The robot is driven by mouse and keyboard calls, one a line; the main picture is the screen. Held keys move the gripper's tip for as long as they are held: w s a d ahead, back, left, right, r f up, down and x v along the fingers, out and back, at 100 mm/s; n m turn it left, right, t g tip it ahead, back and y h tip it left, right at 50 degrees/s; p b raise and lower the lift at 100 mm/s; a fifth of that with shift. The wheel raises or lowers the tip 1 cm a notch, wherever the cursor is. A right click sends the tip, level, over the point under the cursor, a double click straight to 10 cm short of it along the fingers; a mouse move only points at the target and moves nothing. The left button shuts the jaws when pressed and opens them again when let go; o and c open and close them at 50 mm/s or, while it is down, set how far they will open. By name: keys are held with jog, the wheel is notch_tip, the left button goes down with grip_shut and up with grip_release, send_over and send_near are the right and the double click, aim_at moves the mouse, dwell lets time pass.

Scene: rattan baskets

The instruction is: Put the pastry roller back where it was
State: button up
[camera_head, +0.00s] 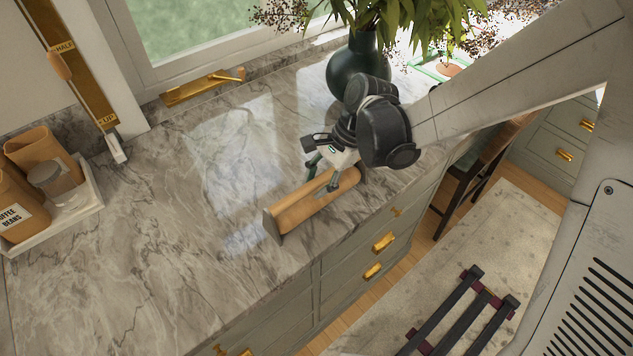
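A light wooden pastry roller (299,209) lies on the marble counter near its front edge, running from lower left to upper right. A dark grey upright end piece (272,226) stands at its left end; I cannot tell whether this belongs to the roller or to a holder under it. My gripper (318,187) is low over the roller's right half, pointing down, with its fingers apart and one on each side of the wood. I cannot tell whether the fingers touch or squeeze it. The roller's right end is partly hidden by my gripper.
A dark green vase (347,68) with leaves stands behind my gripper. A brass object (204,88) lies by the window. The counter between is clear. Drawers with brass handles (384,243) are below.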

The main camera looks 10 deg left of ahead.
jog(key=shift+o, duration=0.3)
jog(key=shift+r, duration=0.1)
jog(key=shift+d+r+p, duration=0.1)
jog(key=shift+r+p, duration=0.3)
jog(key=shift+r, duration=0.15)
jog(key=v, duration=1.1)
jog(key=s+d+r+n+t+h, duration=0.2)
jog(key=s+d, duration=0.4)
jog(key=d, duration=0.6)
jog(key=s+d+r+n+t+h, duration=0.2)
jog(key=s+d+n+t, duration=0.3)
jog(key=d, duration=0.7)
jog(key=shift+s+d+r+n+t+h+b, duration=0.25)
jog(key=shift+s+r+t, duration=0.4)
jog(key=shift+t, duration=0.45)
jog(key=shift+w, duration=0.1)
notch_tip(320, 180, down, 6)
jog(key=b, duration=0.6)
